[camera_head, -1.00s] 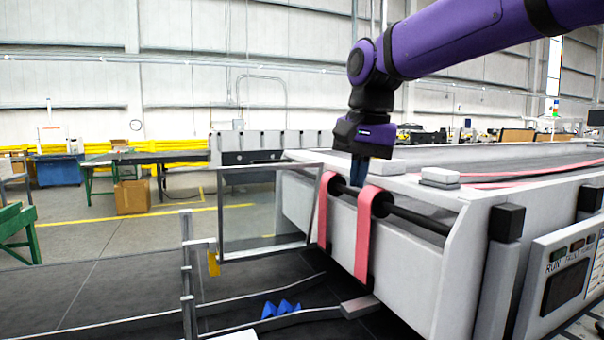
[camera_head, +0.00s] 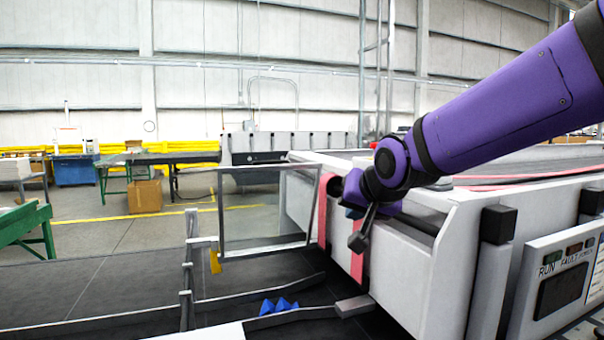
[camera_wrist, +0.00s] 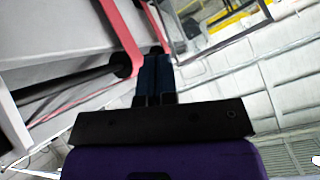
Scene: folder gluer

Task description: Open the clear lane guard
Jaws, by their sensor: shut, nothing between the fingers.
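The clear lane guard (camera_head: 262,212) is a transparent panel in a grey metal frame, standing upright at the left end of the white machine. A yellow tab (camera_head: 215,261) hangs at its lower left corner. Part of its frame also shows at the top of the wrist view (camera_wrist: 172,30). My gripper (camera_head: 350,212) is just right of the guard, in front of the pink belts, and its fingers are mostly hidden by my wrist in the head view. In the wrist view my gripper (camera_wrist: 154,55) has its dark blue fingers shut together and empty, apart from the guard frame.
Pink belts (camera_head: 357,265) run over a black roller at the machine's end, close to my gripper. Blue folded pieces (camera_head: 279,306) lie on the dark lane below the guard. A grey post (camera_head: 189,270) stands left of it.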

